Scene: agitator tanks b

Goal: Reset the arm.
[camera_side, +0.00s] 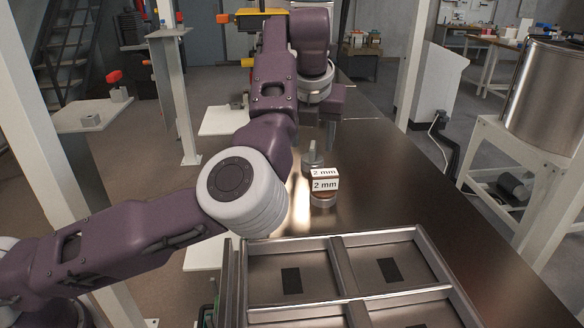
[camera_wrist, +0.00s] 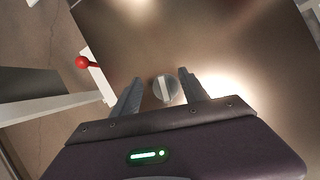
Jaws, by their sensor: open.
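My gripper (camera_side: 329,146) points down over the brown metal table, at its far part in the side view. In the wrist view my gripper (camera_wrist: 162,80) is open, with its two grey fingers apart. A round metal piece with an upright grip (camera_side: 312,157) stands on the table just below and beside the fingers. In the wrist view this round piece (camera_wrist: 172,84) shows between the fingers, with bare space on both sides. I cannot tell the exact height gap between fingers and piece.
A metal tray with several compartments (camera_side: 345,268) lies at the front. A red knob (camera_wrist: 82,62) shows beyond the table edge. The table's right side is clear.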

